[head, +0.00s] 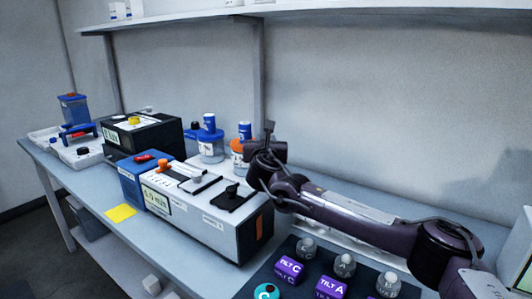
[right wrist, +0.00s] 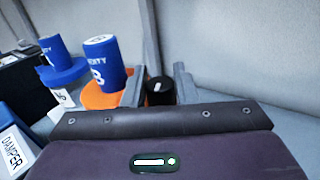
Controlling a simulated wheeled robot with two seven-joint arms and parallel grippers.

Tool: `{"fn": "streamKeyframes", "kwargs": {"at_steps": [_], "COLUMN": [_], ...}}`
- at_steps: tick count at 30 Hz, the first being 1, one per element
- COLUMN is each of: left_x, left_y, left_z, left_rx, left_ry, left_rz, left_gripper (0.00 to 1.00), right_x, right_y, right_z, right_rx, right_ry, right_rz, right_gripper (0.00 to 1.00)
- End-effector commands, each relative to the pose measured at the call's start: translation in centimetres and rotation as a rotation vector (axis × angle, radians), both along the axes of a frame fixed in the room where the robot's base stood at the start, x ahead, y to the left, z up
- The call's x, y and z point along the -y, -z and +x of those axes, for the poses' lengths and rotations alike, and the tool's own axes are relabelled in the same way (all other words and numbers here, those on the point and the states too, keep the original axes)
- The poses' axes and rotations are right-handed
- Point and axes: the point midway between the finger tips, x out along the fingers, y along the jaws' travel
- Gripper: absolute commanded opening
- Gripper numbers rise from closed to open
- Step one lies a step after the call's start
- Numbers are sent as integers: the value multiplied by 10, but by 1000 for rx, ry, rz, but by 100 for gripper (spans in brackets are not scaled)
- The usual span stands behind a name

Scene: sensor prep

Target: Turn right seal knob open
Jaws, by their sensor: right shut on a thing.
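The right seal knob is a black cylinder (right wrist: 158,94) with a white line on its top, seen in the right wrist view. My right gripper (right wrist: 159,88) is shut on it, one grey finger on each side. In the head view my right gripper (head: 265,142) reaches the back of the bench beside an orange and clear jar (head: 238,154) with a blue top; the knob is hidden there. My left gripper is not in view.
A long white instrument box (head: 215,222) lies in front. A dark panel with TILT blocks (head: 290,268) is near the bench's front. A shelf (head: 330,14) runs above.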

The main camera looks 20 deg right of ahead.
Motion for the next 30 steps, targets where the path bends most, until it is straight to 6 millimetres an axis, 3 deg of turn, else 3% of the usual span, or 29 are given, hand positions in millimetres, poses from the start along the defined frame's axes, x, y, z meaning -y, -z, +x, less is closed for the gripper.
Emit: {"fn": "streamKeyframes", "kwargs": {"at_steps": [1,6,10,16,30], "left_x": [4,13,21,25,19], "left_y": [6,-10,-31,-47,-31], "left_z": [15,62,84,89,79], "left_rx": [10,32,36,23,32], "left_ry": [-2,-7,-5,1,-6], "left_rz": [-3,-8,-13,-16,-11], "left_gripper": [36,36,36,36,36], "right_x": [-2,-3,-2,-2,0], "right_y": [6,5,2,-1,0], "right_z": [1,0,0,0,0], "right_rx": [4,5,5,1,-1], "right_ry": [34,187,310,469,642], "right_rz": [1,-1,-2,-2,-1], "right_gripper": [3,3,3,3,3]}}
